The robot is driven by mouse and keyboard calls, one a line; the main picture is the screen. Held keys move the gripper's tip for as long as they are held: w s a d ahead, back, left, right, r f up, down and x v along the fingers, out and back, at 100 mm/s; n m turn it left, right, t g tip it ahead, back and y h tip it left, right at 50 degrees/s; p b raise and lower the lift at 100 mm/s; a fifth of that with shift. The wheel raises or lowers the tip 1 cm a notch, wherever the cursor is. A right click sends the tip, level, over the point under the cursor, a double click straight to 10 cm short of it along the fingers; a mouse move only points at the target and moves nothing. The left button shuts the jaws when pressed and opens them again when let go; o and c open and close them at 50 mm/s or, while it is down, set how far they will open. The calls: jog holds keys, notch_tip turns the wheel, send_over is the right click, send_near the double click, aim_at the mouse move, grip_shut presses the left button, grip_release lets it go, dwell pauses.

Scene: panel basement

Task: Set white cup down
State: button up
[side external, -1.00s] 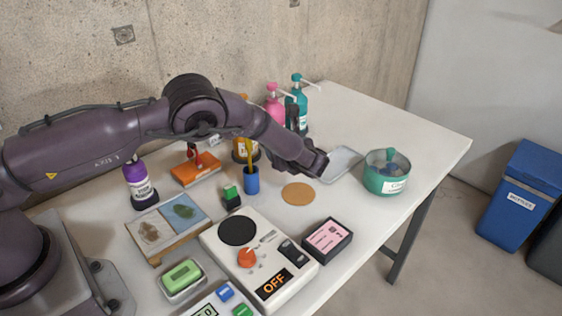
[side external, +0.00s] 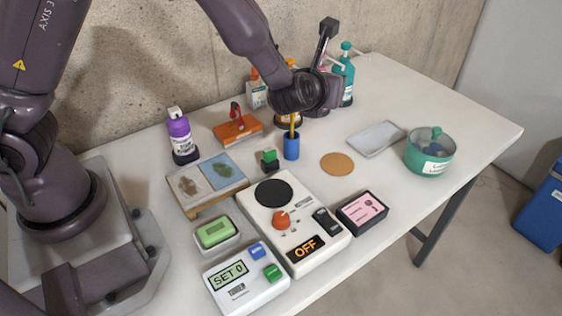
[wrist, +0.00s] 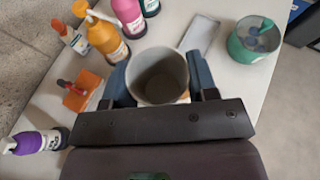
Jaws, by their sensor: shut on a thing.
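In the wrist view the white cup (wrist: 159,78) appears greyish, with its open mouth facing the camera and its inside looking empty. My gripper (wrist: 157,70) is shut on it, one blue-grey finger on either side. In the side view my wrist (side external: 312,92) is above the back of the table near the pump bottles. The cup and fingertips are hidden there, so I cannot tell the cup's height above the table.
A tan round disc (side external: 337,163) and a grey tray (side external: 376,139) lie bare on the table. A teal pot (side external: 429,155) stands at right. A blue holder (side external: 291,146) and a teal pump bottle (side external: 347,80) stand near my arm. Devices fill the front.

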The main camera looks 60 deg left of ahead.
jog(key=s+d+r+m+t+h, duration=0.1)
jog(key=s+d+r+m+h, duration=0.2)
jog(key=s+r, duration=0.45)
jog(key=s+a+f+n+g+y, duration=0.1)
jog(key=a+f+n+g+y, duration=0.25)
jog(key=a, duration=0.75)
jog(key=s+a+f+n+g+y, duration=0.1)
jog(key=a+f+n+g+y, duration=0.3)
jog(key=a, duration=0.7)
jog(key=s+a+f+n+g+y, duration=0.1)
jog(key=a+f+n+g+y, duration=0.3)
jog(key=a, duration=0.7)
jog(key=s+a+f+n+g+h, duration=0.4)
jog(key=s+a+f+n+g, duration=0.4)
jog(key=s+n, duration=0.3)
jog(key=s+d+n+g+h, duration=0.4)
jog(key=s+n+g+h, duration=0.2)
jog(key=n+h, duration=0.2)
jog(key=shift+m, duration=0.25)
jog(key=shift+w+a+f, duration=0.1)
jog(key=shift+f, duration=1.7)
jog(key=shift+w+f, duration=0.1)
jog(key=shift+f, duration=1.65)
